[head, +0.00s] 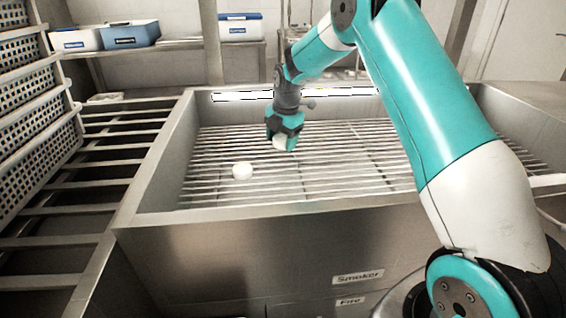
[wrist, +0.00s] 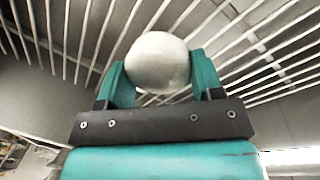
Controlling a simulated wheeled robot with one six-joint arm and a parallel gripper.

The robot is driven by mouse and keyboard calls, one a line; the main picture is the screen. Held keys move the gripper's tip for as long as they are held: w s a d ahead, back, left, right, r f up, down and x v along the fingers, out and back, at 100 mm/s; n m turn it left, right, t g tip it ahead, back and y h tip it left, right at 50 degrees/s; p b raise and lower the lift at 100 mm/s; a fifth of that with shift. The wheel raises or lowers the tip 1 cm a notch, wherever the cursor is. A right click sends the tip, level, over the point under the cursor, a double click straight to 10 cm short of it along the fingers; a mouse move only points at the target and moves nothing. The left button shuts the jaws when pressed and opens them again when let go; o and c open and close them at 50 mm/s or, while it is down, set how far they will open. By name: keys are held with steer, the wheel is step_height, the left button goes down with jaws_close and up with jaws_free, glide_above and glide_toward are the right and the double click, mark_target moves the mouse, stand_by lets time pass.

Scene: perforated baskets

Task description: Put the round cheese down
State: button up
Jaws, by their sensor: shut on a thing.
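A round white cheese (wrist: 158,63) is held between the two teal fingers of my gripper (wrist: 160,80) in the wrist view. In the head view my gripper (head: 283,140) is over the back middle of the smoker's grill rack (head: 340,165), with the held cheese (head: 280,142) partly hidden by the fingers. The cheese is close to the bars; I cannot tell whether it touches them.
The smoker's raised steel walls (head: 155,160) surround the rack. Bare bars lie around my gripper. A slatted metal shelf (head: 110,150) and stacked perforated baskets (head: 38,120) stand at the left. Labelled boxes (head: 130,35) sit on a back shelf.

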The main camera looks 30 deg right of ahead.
mark_target(281, 167)
steer(key=shift+f, duration=3.55)
steer(key=shift+f, duration=0.2)
steer(key=o, duration=0.9)
steer(key=shift+o, duration=0.2)
